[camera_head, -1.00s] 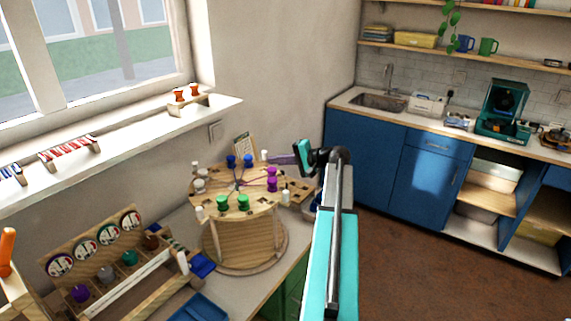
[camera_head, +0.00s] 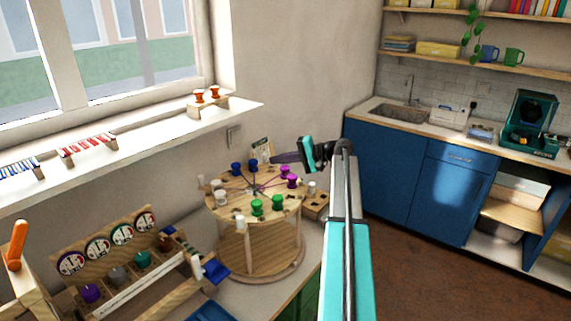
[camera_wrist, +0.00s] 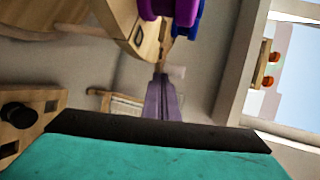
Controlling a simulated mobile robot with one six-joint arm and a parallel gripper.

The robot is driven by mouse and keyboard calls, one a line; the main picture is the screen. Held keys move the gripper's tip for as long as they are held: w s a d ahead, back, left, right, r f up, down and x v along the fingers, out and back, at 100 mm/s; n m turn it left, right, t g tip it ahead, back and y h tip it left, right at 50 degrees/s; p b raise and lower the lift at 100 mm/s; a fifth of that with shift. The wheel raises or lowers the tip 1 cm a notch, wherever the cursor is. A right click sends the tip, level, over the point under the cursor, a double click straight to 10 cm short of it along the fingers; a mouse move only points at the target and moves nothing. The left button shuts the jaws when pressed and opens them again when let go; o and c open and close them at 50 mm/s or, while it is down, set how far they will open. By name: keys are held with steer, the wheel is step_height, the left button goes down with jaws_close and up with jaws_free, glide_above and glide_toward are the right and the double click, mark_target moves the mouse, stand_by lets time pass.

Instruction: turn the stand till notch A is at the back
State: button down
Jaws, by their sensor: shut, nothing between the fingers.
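The round wooden stand (camera_head: 262,250) is on the worktop below the window, its top disc carrying blue, purple, green and pale bobbins. Pairs of blue bobbins (camera_head: 253,164) are at the back, purple (camera_head: 287,174) at the right, green (camera_head: 267,206) at the front. No notch letter is legible, so I cannot tell where notch A is. My gripper (camera_head: 274,159) is shut and empty by the disc's back right. In the wrist view its slim purple fingers (camera_wrist: 160,82) end near the wooden rim (camera_wrist: 143,35); whether they touch is unclear.
A small card (camera_head: 262,149) leans behind the stand. A wooden block with holes (camera_head: 316,205) is at its right. A rack with round dials (camera_head: 128,281) is at the front left. The wall and window sill (camera_head: 120,140) lie close behind.

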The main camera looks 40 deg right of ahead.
mark_target(267, 158)
steer(key=shift+w+a+f+b, duration=0.1)
steer(key=shift+w+a+b, duration=0.2)
steer(key=shift+w+a, duration=0.5)
steer(key=shift+w+a+b, duration=0.25)
steer(key=shift+w+a, duration=0.25)
steer(key=shift+w, duration=0.45)
steer(key=s+d+r+b, duration=0.3)
steer(key=s+d, duration=0.4)
steer(key=d, duration=0.4)
steer(key=shift+d, duration=0.25)
